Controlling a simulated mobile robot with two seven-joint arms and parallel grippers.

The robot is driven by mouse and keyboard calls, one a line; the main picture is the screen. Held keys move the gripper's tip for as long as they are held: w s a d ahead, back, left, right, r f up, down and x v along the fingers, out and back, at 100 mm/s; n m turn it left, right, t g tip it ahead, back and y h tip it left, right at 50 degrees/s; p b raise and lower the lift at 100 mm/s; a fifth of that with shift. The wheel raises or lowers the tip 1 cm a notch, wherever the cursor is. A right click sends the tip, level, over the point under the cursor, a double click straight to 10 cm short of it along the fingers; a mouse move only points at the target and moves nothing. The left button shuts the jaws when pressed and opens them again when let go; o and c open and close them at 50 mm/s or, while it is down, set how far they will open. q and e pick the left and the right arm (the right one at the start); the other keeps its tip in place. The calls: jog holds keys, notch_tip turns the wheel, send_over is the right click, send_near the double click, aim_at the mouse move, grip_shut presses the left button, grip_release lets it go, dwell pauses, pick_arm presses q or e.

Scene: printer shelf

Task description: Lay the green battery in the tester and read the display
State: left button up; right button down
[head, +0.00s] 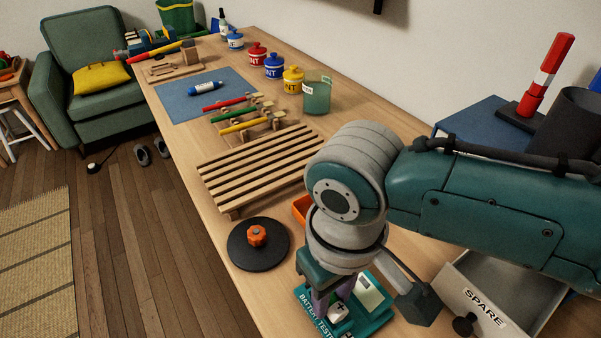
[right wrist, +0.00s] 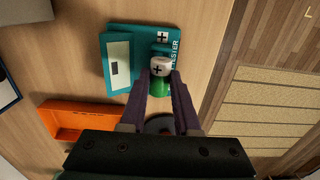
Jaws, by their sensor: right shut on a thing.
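The green battery (right wrist: 159,88) has a white end with a black plus sign. My right gripper (right wrist: 161,77) is shut on it, one finger on each side. In the head view the battery's white end (head: 338,313) shows below the gripper (head: 330,298), over the teal tester (head: 375,322). In the right wrist view the tester (right wrist: 118,88) lies under and beyond the battery, with a plus mark near its far edge. I cannot tell whether the battery touches it. The tester's pale display (head: 369,290) shows no reading I can make out. My left gripper is not in view.
An orange tray (right wrist: 72,118) lies close to the tester. A grey bin labelled SPARE (head: 485,306) stands to the right. A black disc with an orange knob (head: 257,236) and a slatted wooden rack (head: 222,194) are to the left. Paint pots stand farther back.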

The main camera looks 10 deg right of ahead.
jog(key=shift+f, duration=0.25)
dwell(0.4)
jog(key=shift+f+b, duration=0.5)
jog(key=shift+f, duration=0.1)
dwell(0.5)
jog(key=c, duration=0.6)
grip_release()
jog(key=shift+o, duration=0.2)
